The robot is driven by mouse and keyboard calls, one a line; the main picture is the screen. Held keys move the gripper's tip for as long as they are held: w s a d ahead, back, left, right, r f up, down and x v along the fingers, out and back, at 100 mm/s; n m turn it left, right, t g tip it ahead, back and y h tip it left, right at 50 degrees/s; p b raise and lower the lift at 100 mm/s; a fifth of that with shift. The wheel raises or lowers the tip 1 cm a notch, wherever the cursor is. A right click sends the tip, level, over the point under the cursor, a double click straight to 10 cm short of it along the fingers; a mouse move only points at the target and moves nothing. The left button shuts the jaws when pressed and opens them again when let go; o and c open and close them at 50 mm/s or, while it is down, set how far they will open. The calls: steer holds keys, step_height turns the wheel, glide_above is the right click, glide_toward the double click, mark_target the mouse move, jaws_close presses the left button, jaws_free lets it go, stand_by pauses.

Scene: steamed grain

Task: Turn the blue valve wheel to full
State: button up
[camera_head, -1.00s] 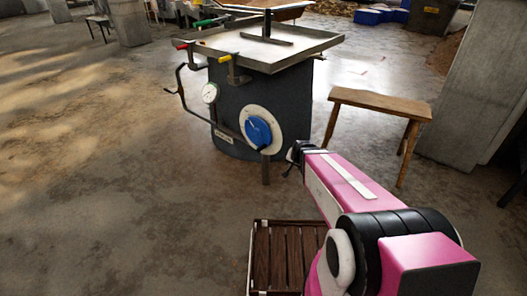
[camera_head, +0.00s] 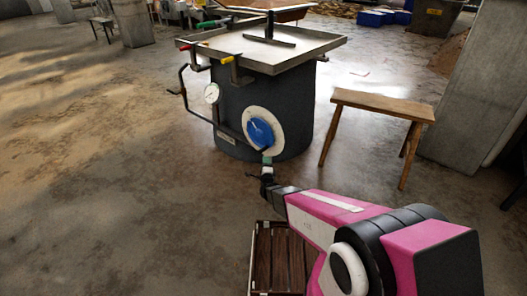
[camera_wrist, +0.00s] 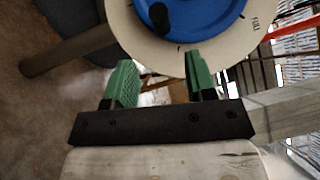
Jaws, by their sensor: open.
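The blue valve wheel (camera_head: 261,132) sits on a round cream dial plate (camera_head: 247,119) on the side of the dark drum (camera_head: 222,88). In the wrist view the blue wheel (camera_wrist: 190,12) shows at the top, with a black knob (camera_wrist: 160,16) on its face and the cream plate (camera_wrist: 130,28) around it. My gripper (camera_head: 267,163) is just below the wheel in the head view. In the wrist view its two green fingers (camera_wrist: 160,85) are apart, with nothing between them. They are short of the wheel's rim.
A metal tray (camera_head: 300,50) tops the drum. A wooden bench (camera_head: 380,104) stands right, a slatted crate (camera_head: 277,262) below. The floor at left is clear.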

mark_target(263, 150)
steer(key=shift+w+a+f, duration=0.1)
steer(key=shift+a, duration=0.05)
steer(key=w, duration=0.3)
steer(key=w+r, duration=0.1)
steer(key=w, duration=0.3)
steer(key=w+a, duration=0.1)
steer(key=w, duration=0.2)
steer(key=shift+w+r, duration=0.15)
steer(key=shift+r, duration=0.1)
jaws_close()
